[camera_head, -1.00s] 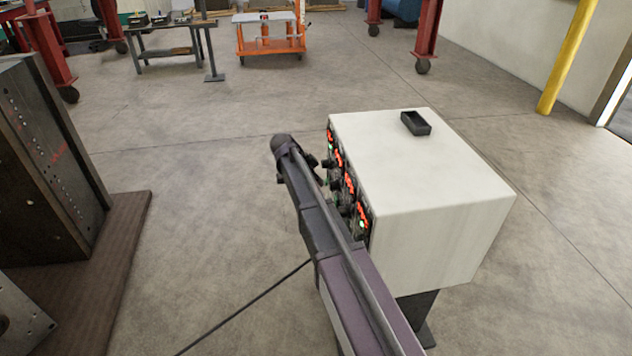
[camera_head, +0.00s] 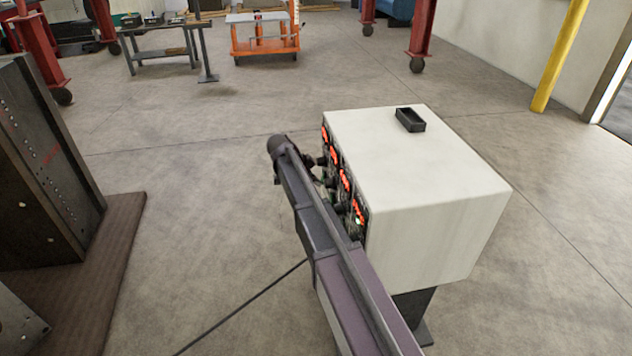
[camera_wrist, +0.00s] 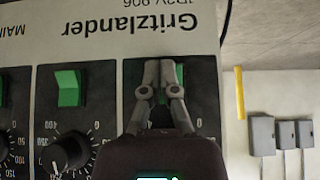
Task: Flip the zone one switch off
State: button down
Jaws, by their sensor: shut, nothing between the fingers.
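The controller cabinet (camera_head: 430,215) is a white box on a dark stand, with red displays and dark knobs on its left face. In the wrist view its panel (camera_wrist: 100,30) appears upside down, lettered "Gritzlander". A green rocker switch (camera_wrist: 69,87) sits above a black dial (camera_wrist: 68,152). Another green switch (camera_wrist: 179,75) at the panel's right end is mostly hidden behind my gripper (camera_wrist: 160,66). My gripper is shut and empty, its tips over that switch; I cannot tell whether they touch it. I cannot read a zone one label or tell the switch's position.
A small black tray (camera_head: 410,120) lies on the cabinet top. A large dark mould base (camera_head: 45,165) stands at the left on a brown base (camera_head: 115,240). Open floor surrounds the cabinet.

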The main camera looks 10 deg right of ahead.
jog(key=shift+r, duration=0.15)
jog(key=shift+r+p, duration=0.65)
jog(key=shift+p, duration=0.1)
jog(key=a+r+p, duration=0.7)
jog(key=a, duration=0.5)
jog(key=shift+a+f, duration=0.1)
dwell(0.6)
